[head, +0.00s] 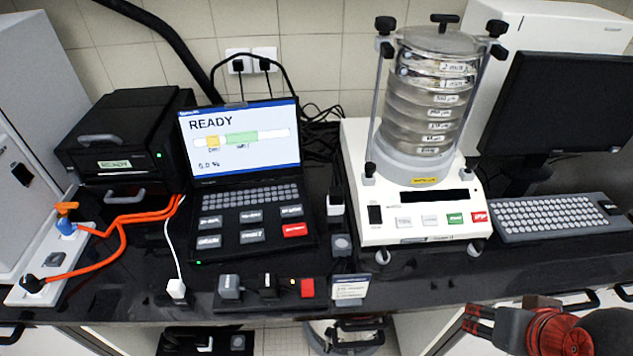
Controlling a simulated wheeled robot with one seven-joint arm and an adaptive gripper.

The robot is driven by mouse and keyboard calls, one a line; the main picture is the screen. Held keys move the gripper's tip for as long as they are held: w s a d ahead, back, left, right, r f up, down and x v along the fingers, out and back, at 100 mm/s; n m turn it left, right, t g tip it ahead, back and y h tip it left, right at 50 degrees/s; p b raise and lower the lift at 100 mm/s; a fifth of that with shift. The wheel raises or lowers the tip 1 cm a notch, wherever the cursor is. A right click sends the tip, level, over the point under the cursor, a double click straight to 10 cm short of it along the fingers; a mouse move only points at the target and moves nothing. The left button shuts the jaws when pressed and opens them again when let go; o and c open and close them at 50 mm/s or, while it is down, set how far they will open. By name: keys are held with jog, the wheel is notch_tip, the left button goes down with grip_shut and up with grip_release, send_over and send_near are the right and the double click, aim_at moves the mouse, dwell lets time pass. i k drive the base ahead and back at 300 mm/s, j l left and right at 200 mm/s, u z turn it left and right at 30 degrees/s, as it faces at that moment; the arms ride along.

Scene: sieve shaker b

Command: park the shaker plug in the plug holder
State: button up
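The sieve shaker (410,225) stands right of centre on the black bench, with a stack of clear and metal sieves clamped on it. A small black-and-white plug-like piece (335,205) sits just left of it, above a grey block (341,244). A low black strip (240,304) at the front edge carries a grey block (229,287), a black piece (268,285) and a red block (307,288). I cannot tell which piece is the shaker plug or the plug holder. My gripper (482,322) is at the bottom right, partly cut off, apart from these things; its fingers are unclear.
A laptop-like console (245,180) reading READY stands left of centre. A white plug (176,289) on a white cord lies at the front edge. Orange cables (125,218) run at the left. A label card (350,287) stands at the front. A keyboard (550,215) and monitor are right.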

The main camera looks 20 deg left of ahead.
aim_at(335, 193)
jog(key=u, duration=1)
